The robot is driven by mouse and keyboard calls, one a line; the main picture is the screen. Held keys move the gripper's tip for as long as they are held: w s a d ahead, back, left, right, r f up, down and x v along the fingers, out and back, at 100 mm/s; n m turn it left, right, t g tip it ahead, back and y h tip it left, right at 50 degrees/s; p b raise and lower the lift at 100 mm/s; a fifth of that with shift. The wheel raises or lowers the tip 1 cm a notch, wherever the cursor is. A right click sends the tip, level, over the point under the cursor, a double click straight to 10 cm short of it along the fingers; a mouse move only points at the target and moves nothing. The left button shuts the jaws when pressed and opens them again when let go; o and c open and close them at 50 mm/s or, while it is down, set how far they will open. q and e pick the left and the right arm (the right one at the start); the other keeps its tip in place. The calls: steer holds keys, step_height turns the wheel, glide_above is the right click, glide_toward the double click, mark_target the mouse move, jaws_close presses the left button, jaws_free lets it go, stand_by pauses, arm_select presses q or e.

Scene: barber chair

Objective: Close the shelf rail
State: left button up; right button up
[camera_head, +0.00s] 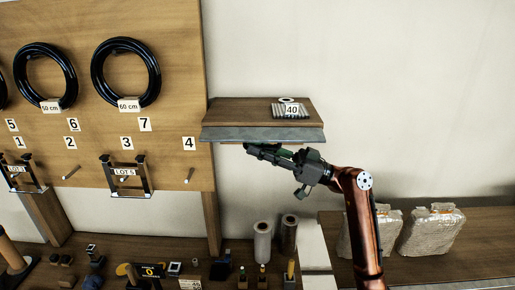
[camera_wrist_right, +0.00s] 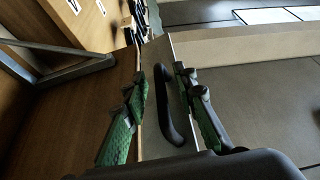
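The wooden shelf (camera_head: 225,113) is mounted on the wall right of the pegboard. A grey rail strip (camera_head: 262,134) runs along its front edge. My right gripper (camera_head: 250,150) is just below this strip, fingers pointing left. In the right wrist view its two green-padded fingers (camera_wrist_right: 157,75) are apart. A dark curved handle (camera_wrist_right: 178,110) on a grey panel shows between them; I cannot tell whether either finger touches it. The wooden surface beside it (camera_wrist_right: 60,120) fills the left of that view. My left gripper is not in view.
A card marked 40 (camera_head: 292,110) and a small ring lie on the shelf. The pegboard (camera_head: 170,60) with black coils stands at left. Below, a workbench holds cylinders (camera_head: 262,242) and wrapped bags (camera_head: 432,232). The wall right of the shelf is clear.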

steer(key=shift+c, duration=0.4)
jaws_close()
